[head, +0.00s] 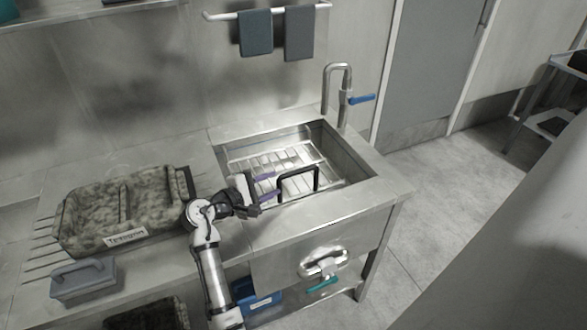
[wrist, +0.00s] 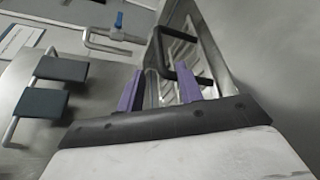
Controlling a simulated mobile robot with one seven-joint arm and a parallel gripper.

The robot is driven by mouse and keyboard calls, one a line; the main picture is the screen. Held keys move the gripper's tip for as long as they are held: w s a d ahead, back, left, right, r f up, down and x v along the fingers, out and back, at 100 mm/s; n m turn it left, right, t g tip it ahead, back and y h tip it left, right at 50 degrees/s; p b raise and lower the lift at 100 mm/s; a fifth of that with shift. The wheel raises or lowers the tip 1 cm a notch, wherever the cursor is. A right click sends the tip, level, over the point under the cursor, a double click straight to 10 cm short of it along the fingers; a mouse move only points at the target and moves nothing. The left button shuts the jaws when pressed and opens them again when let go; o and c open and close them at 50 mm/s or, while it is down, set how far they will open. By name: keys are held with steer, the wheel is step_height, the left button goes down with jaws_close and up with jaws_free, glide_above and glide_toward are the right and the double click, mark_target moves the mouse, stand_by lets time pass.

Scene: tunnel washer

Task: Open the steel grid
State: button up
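The steel grid (head: 268,160) lies inside the sink basin, and part of it shows in the wrist view (wrist: 181,47). A black handle (head: 298,172) stands up at the grid's near side; it also shows in the wrist view (wrist: 165,58), just beyond the fingertips. My gripper (head: 271,185) is open, with its two purple fingers apart and nothing held between them. It is over the sink's left front part, just left of the handle. I cannot tell whether a finger touches the handle.
A tall tap (head: 340,95) with a blue lever stands at the sink's back right corner. A mottled tray (head: 85,232) and a grey box (head: 83,282) are on the counter at left. Two dark cloths (head: 299,34) hang on a wall rail.

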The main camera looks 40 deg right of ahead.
mark_target(290, 176)
steer(key=p+x, duration=0.2)
steer(key=x, duration=0.8)
steer(key=shift+w, duration=0.1)
steer(key=shift+a, duration=0.1)
steer(key=shift+c, duration=0.2)
jaws_close()
